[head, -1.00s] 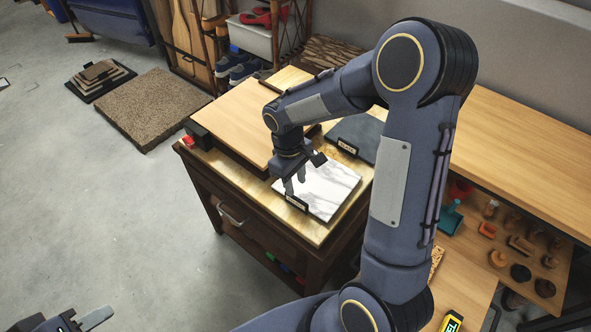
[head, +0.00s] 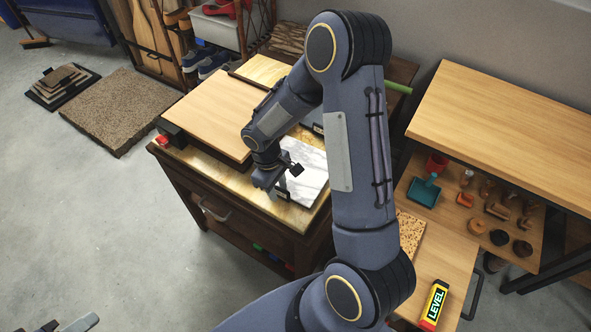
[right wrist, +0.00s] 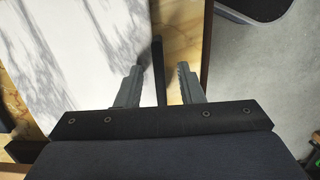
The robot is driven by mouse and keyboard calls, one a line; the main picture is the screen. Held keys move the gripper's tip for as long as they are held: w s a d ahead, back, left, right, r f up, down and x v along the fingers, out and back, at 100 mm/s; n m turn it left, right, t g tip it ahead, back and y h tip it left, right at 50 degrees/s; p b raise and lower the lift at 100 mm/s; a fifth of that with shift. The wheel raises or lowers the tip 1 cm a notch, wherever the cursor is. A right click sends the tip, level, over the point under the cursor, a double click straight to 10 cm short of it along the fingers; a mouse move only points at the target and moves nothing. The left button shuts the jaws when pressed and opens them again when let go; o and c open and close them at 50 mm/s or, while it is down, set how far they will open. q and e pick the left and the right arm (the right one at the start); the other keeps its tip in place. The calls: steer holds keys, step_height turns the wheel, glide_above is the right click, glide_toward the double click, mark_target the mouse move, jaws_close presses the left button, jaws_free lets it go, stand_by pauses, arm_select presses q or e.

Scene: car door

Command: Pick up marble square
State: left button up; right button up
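The marble square (head: 308,172), white with grey veins, lies on the wooden cabinet top near its right edge; my right arm covers part of it. It fills the left of the right wrist view (right wrist: 75,45). My right gripper (head: 277,187) points down at the marble's front edge. In the right wrist view its two fingers (right wrist: 158,80) are apart, with a thin black upright piece (right wrist: 158,62) between them, beside the marble's edge. I cannot tell whether the fingers touch it.
A light wooden board (head: 212,110) lies on the cabinet left of the marble. A dark tile lies behind, mostly hidden by my arm. To the right are a wooden bench (head: 500,120), a small-tool shelf and a yellow level (head: 434,305). Open floor lies left.

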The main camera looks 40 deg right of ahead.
jaws_close()
steer(key=shift+r, duration=0.15)
steer(key=shift+w+r, duration=0.1)
steer(key=shift+r, duration=0.35)
steer(key=r, duration=0.2)
steer(key=shift+s+r, duration=0.2)
steer(key=shift+r, duration=0.15)
steer(key=s+r, duration=0.9)
steer(key=s, duration=0.5)
